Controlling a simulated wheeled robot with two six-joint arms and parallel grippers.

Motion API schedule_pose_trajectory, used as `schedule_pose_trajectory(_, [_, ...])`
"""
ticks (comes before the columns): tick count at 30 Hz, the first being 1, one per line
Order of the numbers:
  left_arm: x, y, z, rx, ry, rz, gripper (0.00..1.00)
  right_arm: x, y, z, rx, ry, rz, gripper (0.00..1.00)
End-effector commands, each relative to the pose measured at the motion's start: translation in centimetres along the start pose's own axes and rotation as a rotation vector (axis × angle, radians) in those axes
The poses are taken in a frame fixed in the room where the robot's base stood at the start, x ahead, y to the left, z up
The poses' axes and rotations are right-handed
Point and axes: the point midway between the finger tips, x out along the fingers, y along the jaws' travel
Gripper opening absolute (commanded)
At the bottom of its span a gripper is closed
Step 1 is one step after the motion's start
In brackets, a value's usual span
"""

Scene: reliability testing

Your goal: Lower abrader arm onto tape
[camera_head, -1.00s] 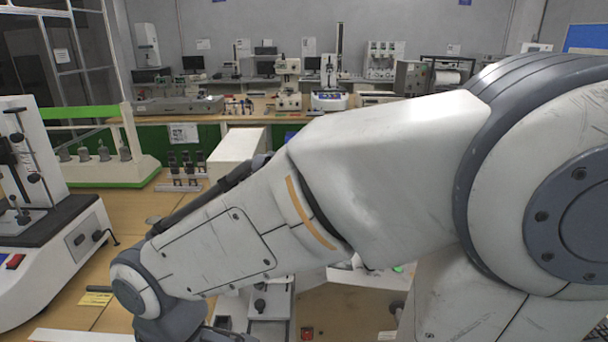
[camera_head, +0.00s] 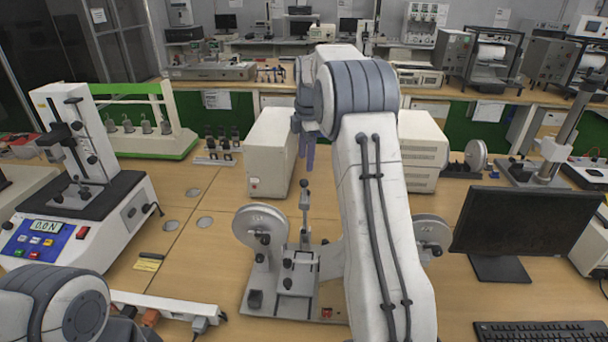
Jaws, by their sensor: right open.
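The abrader appears to be the grey machine (camera_head: 283,302) on the wooden bench at centre, with a round disc (camera_head: 263,228) on its left and another disc (camera_head: 432,229) on its right. Its abrader arm (camera_head: 304,205) seems to be the upright lever with a dark knob on top; it stands raised. My right arm hides part of the machine. My right gripper (camera_head: 307,150) is open and points down, above and behind the lever in the picture, apart from it. I cannot make out the tape. My left gripper is out of view; only that arm shows, at bottom left.
A white tester with a display (camera_head: 45,226) stands at left. A white box (camera_head: 272,155) is behind the abrader. A monitor (camera_head: 522,220) and keyboard (camera_head: 545,331) are at right. A power strip (camera_head: 165,305) lies at front left.

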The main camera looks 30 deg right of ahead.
Motion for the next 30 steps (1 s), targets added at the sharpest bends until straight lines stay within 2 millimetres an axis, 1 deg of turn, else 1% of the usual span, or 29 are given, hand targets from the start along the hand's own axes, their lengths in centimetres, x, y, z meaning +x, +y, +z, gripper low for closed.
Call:
schedule_pose_trajectory(1, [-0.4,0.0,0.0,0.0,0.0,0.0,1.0,1.0,-0.1,-0.1,0.0,0.001,-0.006,0.61])
schedule_pose_trajectory(6, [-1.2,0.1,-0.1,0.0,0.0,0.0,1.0,4.2,-0.1,-0.1,0.001,0.001,-0.006,0.61])
schedule_pose_trajectory(9, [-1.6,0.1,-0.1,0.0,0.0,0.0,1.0,5.8,-0.1,-0.1,0.001,0.001,-0.005,0.61])
schedule_pose_trajectory(12, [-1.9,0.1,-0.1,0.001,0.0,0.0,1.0,7.0,-0.1,-0.1,0.001,0.001,-0.003,0.61])
schedule_pose_trajectory(17, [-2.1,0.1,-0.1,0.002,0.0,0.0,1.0,8.0,-0.1,-0.1,0.001,0.001,-0.001,0.61])
schedule_pose_trajectory(25, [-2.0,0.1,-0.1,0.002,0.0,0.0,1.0,8.2,0.0,-0.1,0.002,0.0,0.001,0.61])
schedule_pose_trajectory(26, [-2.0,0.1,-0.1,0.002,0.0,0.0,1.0,8.2,0.0,-0.1,0.002,0.0,0.001,0.5])
schedule_pose_trajectory(27, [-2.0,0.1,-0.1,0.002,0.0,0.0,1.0,8.2,0.0,-0.1,0.002,0.0,0.001,0.34])
schedule_pose_trajectory(30, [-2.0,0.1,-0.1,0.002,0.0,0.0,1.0,8.2,0.0,-0.1,0.002,0.0,0.001,0.0])
